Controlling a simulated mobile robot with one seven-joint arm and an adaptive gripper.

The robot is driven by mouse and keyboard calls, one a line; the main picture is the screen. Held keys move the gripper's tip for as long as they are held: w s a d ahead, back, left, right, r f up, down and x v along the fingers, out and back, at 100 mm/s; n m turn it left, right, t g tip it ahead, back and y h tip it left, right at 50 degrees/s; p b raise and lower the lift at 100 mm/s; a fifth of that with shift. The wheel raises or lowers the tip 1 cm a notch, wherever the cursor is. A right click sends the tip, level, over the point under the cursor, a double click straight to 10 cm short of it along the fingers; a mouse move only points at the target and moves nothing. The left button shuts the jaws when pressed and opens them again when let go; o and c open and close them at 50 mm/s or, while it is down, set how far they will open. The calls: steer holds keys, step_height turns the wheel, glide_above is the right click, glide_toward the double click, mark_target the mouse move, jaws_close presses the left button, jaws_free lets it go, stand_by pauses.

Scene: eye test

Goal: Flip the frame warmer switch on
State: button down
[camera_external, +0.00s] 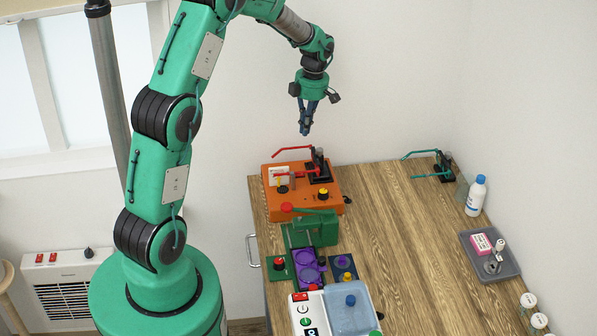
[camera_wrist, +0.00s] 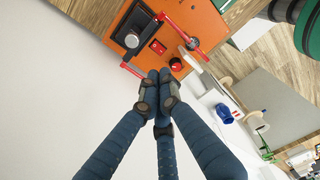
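An orange box (camera_external: 322,196) stands at the table's back left corner, with a black mount and red thin arms on top. In the wrist view, the orange box (camera_wrist: 190,25) shows a silver dial, a red switch (camera_wrist: 158,47) and a red round button (camera_wrist: 176,64). No readable label shows which device is the frame warmer; I cannot tell if it is this box. My gripper (camera_external: 305,132) points down above and behind the box, apart from it. In the wrist view its blue fingers (camera_wrist: 159,76) meet at the tips, with nothing between them. The switch's position is unclear.
A green press (camera_external: 316,229), purple trays (camera_external: 306,265) and a white device with a blue basin (camera_external: 345,310) line the table's left side. A teal-armed stand (camera_external: 445,168), white bottle (camera_external: 476,194) and grey tray (camera_external: 507,268) stand right. The middle table is clear.

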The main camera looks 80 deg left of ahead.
steer(key=shift+s+a+f+n, duration=0.25)
steer(key=shift+a+f+n, duration=0.05)
steer(key=shift+a+f, duration=0.2)
steer(key=shift+s+a+f+n, duration=0.25)
steer(key=shift+a+f+n, duration=0.05)
steer(key=shift+a+f, duration=0.15)
steer(key=f, duration=0.4)
steer(key=s+f, duration=0.1)
steer(key=f, duration=0.8)
steer(key=shift+s+f, duration=0.35)
steer(key=shift+f, duration=0.1)
